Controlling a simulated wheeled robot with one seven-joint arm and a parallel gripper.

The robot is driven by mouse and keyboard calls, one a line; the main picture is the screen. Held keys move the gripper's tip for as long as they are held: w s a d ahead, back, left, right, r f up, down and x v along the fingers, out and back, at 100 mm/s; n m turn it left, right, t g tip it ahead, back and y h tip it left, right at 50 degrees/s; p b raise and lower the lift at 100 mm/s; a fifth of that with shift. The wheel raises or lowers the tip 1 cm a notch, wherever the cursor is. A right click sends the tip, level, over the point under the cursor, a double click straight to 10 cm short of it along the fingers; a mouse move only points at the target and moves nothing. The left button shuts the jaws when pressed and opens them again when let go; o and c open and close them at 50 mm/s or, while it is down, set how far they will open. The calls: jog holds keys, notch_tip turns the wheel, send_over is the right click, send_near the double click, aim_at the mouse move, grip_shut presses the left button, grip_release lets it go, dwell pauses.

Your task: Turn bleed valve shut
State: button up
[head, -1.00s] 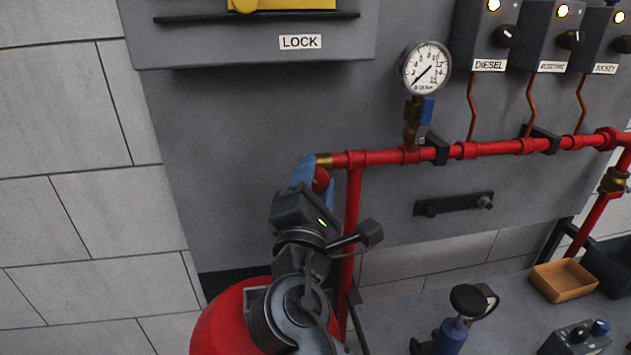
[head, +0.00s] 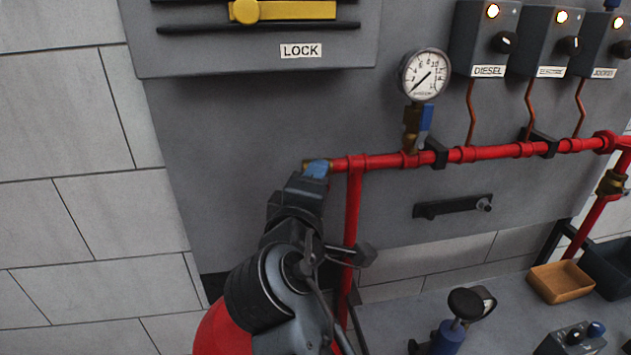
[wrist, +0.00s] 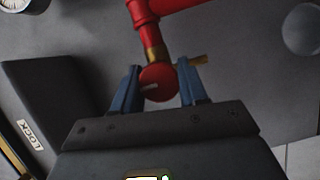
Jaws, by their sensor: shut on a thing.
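The bleed valve (wrist: 157,84) is a round red knob with a pale mark, below a brass collar (wrist: 156,53) on the red pipe's end. A brass spout sticks out to its right in the wrist view. My gripper (wrist: 159,86) has one blue finger on each side of the knob and is shut on it. In the head view my gripper (head: 316,168) is at the left end of the red pipe (head: 385,160). There its fingers hide the knob, and only a little brass shows.
A pressure gauge (head: 425,74) and its blue-handled valve (head: 426,116) stand on the pipe to the right. A vertical red pipe (head: 353,215) runs down close beside my gripper. The LOCK panel (head: 250,55) hangs above. The grey board left of the valve is clear.

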dwell(0.4)
jog(key=o, duration=1)
jog(key=shift+o, duration=0.2)
jog(key=s+b, duration=0.1)
jog(key=s, duration=0.6)
jog(key=shift+s+a+r, duration=0.25)
jog(key=shift+s+a, duration=0.15)
